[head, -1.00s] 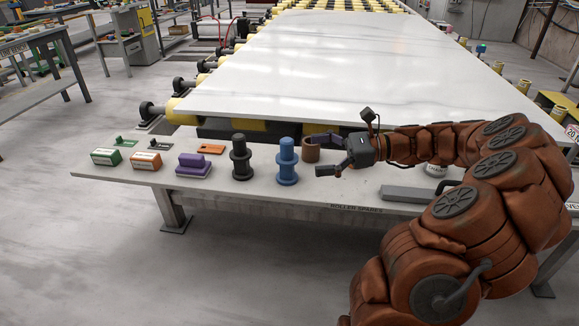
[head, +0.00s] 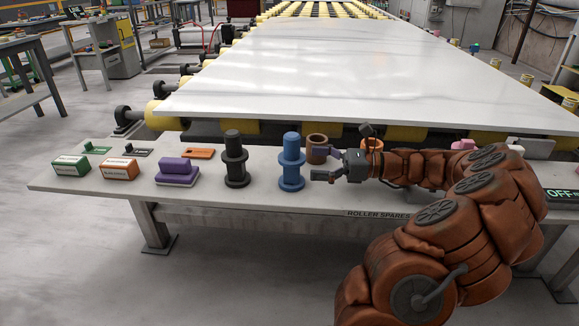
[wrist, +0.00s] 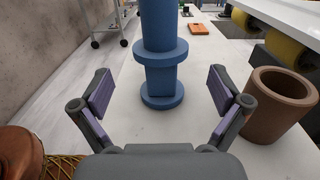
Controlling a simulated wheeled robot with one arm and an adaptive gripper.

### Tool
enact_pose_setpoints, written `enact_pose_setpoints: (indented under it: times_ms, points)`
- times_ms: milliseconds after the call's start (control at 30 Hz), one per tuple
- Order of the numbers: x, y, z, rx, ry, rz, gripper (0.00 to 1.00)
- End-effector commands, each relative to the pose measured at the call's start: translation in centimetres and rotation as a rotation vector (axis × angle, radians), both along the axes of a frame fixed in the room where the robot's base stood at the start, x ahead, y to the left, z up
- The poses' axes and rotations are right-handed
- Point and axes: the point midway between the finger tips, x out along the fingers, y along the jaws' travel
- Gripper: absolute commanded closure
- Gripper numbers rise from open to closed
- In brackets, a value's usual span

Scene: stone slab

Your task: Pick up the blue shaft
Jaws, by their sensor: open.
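The blue shaft (head: 292,163) stands upright on the spares bench, with a flange at mid height and a round base. It also shows in the wrist view (wrist: 162,70), ahead of and between the two fingers, its top cut off by the frame. My gripper (head: 318,163) is open and empty, just right of the shaft with its fingers pointing left toward it. In the wrist view the gripper (wrist: 163,92) has its purple-padded fingers spread wide, with a gap to the shaft.
A brown cup-like bushing (head: 317,143) stands close behind my gripper, right of the fingers in the wrist view (wrist: 280,105). A black flanged shaft (head: 235,165) stands left of the blue one, then a purple block (head: 177,177). A large white slab (head: 330,70) lies behind the bench (head: 270,204).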

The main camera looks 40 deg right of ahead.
Motion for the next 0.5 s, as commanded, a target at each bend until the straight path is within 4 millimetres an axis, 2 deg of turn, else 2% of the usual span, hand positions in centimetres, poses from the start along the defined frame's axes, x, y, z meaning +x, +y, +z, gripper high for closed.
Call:
enact_pose_setpoints:
  times_ms: [267,500]
  points:
    - [1.3,1.5,0.0,-0.001,-0.001,-0.003,0.01]
    - [3.5,4.0,-0.1,-0.001,0.0,0.001,0.01]
